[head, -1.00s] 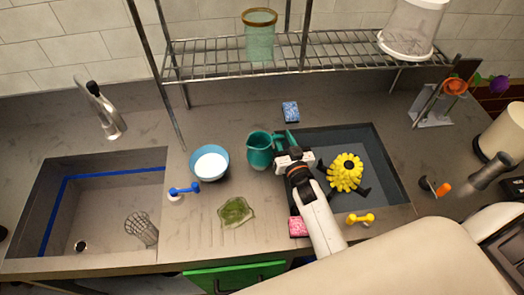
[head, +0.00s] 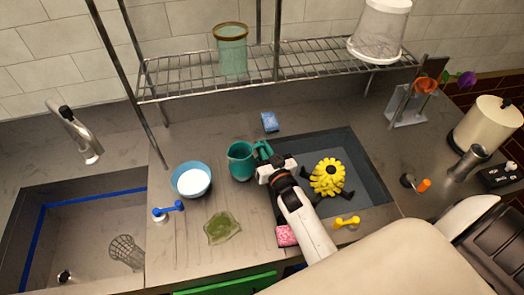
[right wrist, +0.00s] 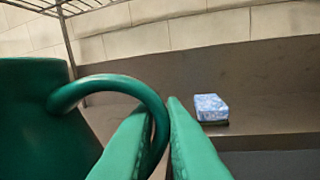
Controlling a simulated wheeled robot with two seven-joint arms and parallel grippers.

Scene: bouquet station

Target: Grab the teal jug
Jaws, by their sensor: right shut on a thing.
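The teal jug (head: 240,162) stands upright on the counter between the blue bowl and the right-hand basin. Its handle points right, toward my right gripper (head: 265,155). In the right wrist view the jug's body (right wrist: 35,120) fills the left side. Its curved handle (right wrist: 120,82) runs between the two green fingers of my right gripper (right wrist: 162,120), which are shut on it. I cannot tell whether the jug's base touches the counter. My left gripper is not in view.
A blue bowl (head: 191,180) with white contents sits left of the jug. A green dish (head: 222,228) lies in front. A yellow flower-like thing (head: 328,177) sits in the dark basin (head: 366,180). A blue sponge (head: 269,122) lies behind. A wire shelf (head: 200,84) hangs above.

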